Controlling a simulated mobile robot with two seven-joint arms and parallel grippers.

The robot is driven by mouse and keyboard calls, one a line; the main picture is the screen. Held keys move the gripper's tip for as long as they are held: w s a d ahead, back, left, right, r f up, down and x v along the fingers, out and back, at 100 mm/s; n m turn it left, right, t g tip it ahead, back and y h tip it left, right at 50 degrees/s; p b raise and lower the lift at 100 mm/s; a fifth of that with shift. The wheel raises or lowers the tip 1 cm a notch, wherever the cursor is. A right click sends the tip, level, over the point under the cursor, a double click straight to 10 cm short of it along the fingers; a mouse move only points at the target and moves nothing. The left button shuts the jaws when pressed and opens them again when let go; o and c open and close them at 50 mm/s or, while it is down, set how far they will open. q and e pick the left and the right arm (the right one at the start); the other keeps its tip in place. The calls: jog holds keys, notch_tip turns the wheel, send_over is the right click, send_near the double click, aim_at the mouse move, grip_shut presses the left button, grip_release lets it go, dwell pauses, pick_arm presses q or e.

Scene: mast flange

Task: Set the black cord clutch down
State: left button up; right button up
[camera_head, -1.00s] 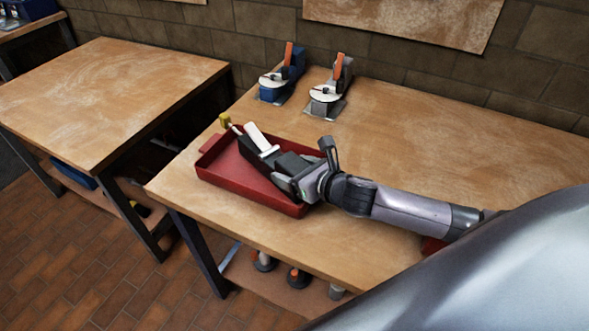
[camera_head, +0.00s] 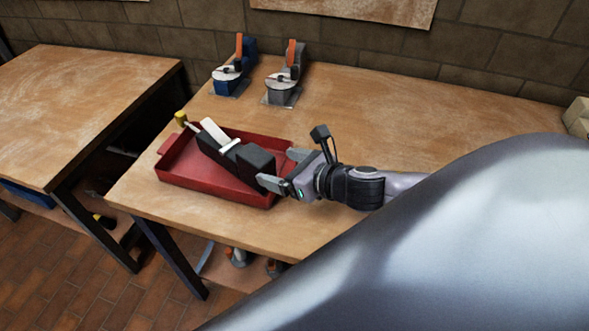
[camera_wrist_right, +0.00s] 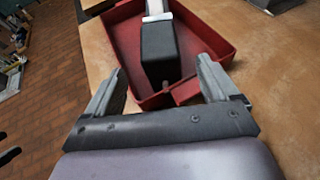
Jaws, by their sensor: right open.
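The black cord clutch (camera_head: 249,163) lies in the red tray (camera_head: 183,182), with a white lever (camera_head: 215,133) on top and a thin piece with a yellow tip (camera_head: 181,117) at its far end. It also shows in the right wrist view (camera_wrist_right: 158,52), inside the tray, its near end towards my gripper. My right gripper (camera_head: 277,168) is open at the tray's right end, its fingers apart on either side of the clutch's near end. In the right wrist view the fingers (camera_wrist_right: 160,82) are spread with nothing between the tips. My left gripper is not in view.
A blue device (camera_head: 232,72) and a grey device (camera_head: 284,78), each with an orange lever, stand at the back of the wooden table (camera_head: 370,105). A second table (camera_head: 85,90) stands to the left.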

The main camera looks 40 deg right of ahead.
jog(key=shift+v, duration=1.7)
